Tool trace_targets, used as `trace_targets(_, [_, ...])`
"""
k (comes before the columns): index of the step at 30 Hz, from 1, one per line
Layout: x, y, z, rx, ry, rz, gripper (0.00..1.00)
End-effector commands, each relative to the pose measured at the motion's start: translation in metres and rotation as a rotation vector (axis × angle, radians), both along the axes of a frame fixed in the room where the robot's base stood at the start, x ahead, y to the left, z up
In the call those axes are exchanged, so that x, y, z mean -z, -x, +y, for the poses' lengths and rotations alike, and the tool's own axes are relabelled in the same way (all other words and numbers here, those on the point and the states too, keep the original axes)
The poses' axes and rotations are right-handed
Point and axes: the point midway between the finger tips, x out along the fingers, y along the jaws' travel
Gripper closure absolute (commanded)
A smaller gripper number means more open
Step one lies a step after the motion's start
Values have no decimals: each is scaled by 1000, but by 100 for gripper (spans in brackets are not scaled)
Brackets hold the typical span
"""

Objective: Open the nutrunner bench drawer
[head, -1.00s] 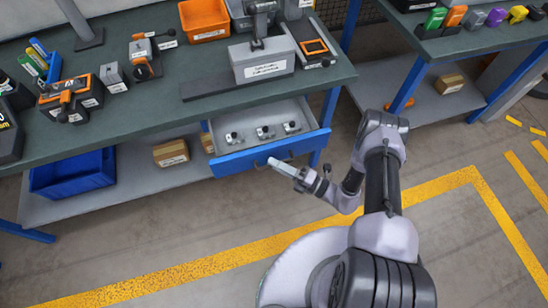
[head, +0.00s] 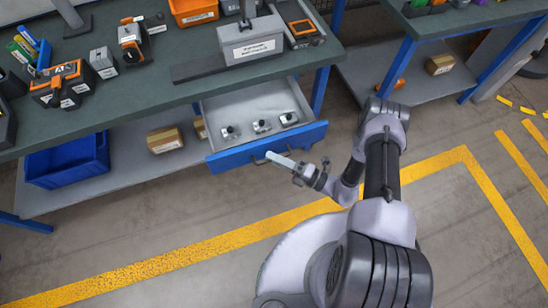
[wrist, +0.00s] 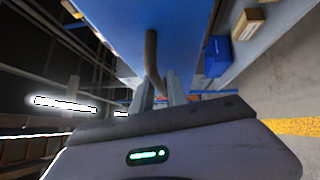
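The drawer (head: 240,108) under the bench stands well out, with its light grey inside showing. Its blue front (head: 300,136) faces me and also fills the upper middle of the wrist view (wrist: 185,35). Several small metal parts lie in it. The dark curved handle (wrist: 151,50) runs down between the fingers of my gripper (wrist: 160,95). The fingers look closed around it; their exact contact is partly hidden. In the head view my gripper (head: 280,160) is at the handle, just in front of the drawer front.
The bench top (head: 150,100) holds orange and grey tools and a labelled grey block (head: 250,42). A blue bin (head: 68,160) and a cardboard box (head: 165,140) sit on the lower shelf. A second bench stands at right. The floor in front is clear, with yellow lines.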

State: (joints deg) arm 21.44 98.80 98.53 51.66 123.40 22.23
Motion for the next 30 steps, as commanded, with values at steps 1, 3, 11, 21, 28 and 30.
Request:
trace_targets(1, [0, 0, 0, 0, 0, 0, 80])
trace_targets(3, [0, 0, 0, -1, 0, 0, 80])
trace_targets(11, [0, 0, 0, -2, 0, 0, 80])
trace_targets(21, [5, 21, -40, 6, 0, 0, 80])
trace_targets(28, [14, 53, -100, 8, 2, -1, 80])
trace_targets(30, [17, 63, -117, 6, 1, -2, 80])
